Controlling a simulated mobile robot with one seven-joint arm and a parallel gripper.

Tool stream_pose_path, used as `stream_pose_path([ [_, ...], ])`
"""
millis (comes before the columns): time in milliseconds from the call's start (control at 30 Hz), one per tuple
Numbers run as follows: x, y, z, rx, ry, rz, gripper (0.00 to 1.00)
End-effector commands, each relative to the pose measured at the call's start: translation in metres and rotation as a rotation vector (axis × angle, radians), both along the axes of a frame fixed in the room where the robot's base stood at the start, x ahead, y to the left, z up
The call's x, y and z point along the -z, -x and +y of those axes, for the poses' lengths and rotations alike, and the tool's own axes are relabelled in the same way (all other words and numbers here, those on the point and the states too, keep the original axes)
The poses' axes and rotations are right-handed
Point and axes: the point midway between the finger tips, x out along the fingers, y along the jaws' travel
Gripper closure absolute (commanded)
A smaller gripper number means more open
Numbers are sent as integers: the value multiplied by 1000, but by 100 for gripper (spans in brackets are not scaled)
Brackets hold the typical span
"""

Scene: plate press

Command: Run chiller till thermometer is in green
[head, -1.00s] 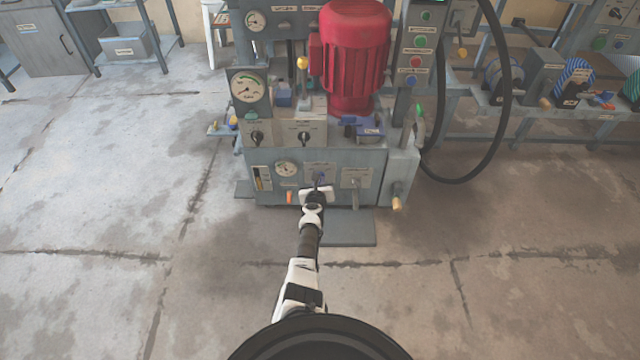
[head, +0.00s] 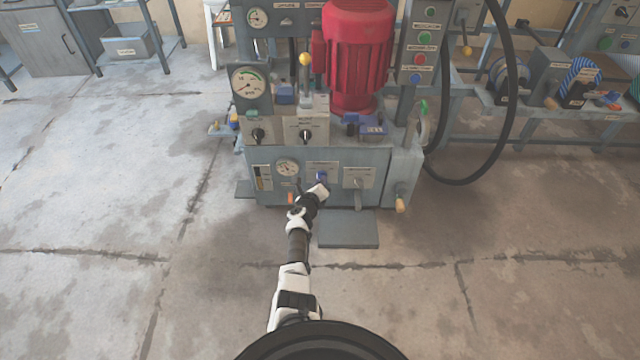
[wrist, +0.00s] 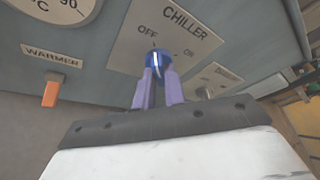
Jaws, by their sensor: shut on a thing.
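The chiller switch, a blue knob (wrist: 157,64) with a white line, sits on a plate marked CHILLER, OFF and ON. In the wrist view the two purple fingers of my gripper (wrist: 158,88) are shut on the knob. Its white line points roughly up, nearer OFF than ON; its exact setting is unclear. In the head view my gripper (head: 321,186) is at the lower front panel. The thermometer (head: 287,168) is a round white dial left of the chiller plate. Its needle is too small to read; only its edge shows in the wrist view (wrist: 62,8).
An orange WARMER lever (wrist: 51,94) hangs left of the chiller plate. A grey lever (head: 359,192) and a wooden-handled valve (head: 401,204) are to the right. A larger pressure gauge (head: 248,84) and a red motor (head: 358,55) stand above. The floor in front is open.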

Motion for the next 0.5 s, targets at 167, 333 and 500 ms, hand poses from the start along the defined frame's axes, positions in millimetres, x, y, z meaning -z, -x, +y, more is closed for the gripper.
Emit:
stream_pose_path([
  [167, -3, -2, 1, -3, 7, -3, 100],
  [333, -3, -2, 1, -3, 7, -3, 100],
  [500, -2, -2, 0, -2, 6, -3, 71],
])
